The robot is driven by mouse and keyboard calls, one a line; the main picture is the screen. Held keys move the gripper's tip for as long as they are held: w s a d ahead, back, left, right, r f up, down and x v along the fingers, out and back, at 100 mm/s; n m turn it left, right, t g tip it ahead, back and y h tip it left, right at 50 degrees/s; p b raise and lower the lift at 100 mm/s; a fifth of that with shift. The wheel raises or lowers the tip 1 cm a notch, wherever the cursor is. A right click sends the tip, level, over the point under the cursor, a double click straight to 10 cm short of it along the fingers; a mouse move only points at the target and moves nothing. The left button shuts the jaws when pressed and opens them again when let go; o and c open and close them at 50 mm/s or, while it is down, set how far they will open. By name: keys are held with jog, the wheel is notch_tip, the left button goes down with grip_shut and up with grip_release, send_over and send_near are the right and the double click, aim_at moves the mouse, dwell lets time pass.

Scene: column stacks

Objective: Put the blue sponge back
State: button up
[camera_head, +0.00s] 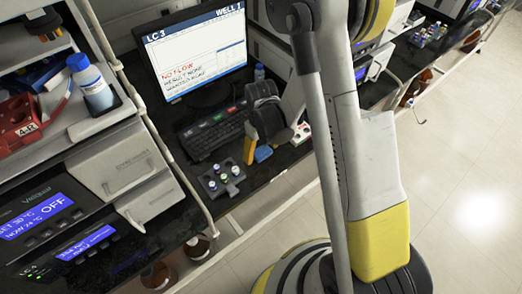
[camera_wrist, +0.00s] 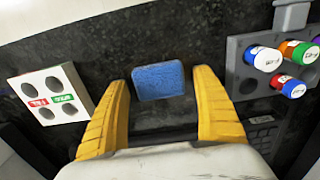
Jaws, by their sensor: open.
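The blue sponge (camera_wrist: 158,80) lies on the dark speckled bench top in the wrist view, seen between the tips of my two yellow fingers. In the head view the sponge (camera_head: 263,154) shows as a small blue block near the bench's front edge. My gripper (camera_wrist: 162,92) is open and empty, with a finger on either side of the sponge in the picture. I see no contact with it. In the head view my gripper (camera_head: 250,150) hangs over the bench just left of the sponge; its far finger is hidden.
A grey rack (camera_wrist: 238,78) with several capped vials stands right of the sponge in the wrist view. A white block with holes (camera_wrist: 70,78) is on the left. In the head view a keyboard (camera_head: 212,132) and monitor (camera_head: 195,55) stand behind; a rail runs along the bench front.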

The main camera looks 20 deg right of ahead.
jog(key=shift+r, duration=0.1)
notch_tip(320, 180, up, 12)
jog(key=p, duration=0.5)
notch_tip(320, 180, up, 14)
jog(key=m+t, duration=0.2)
jog(key=t, duration=0.1)
send_over(261, 150)
jog(key=s, duration=0.5)
jog(key=s+r+m+t, duration=0.1)
jog(key=s+r+t, duration=0.3)
jog(key=s+r, duration=0.3)
jog(key=shift+s+m, duration=0.3)
jog(key=shift+s, duration=0.35)
jog(key=shift+d, duration=0.1)
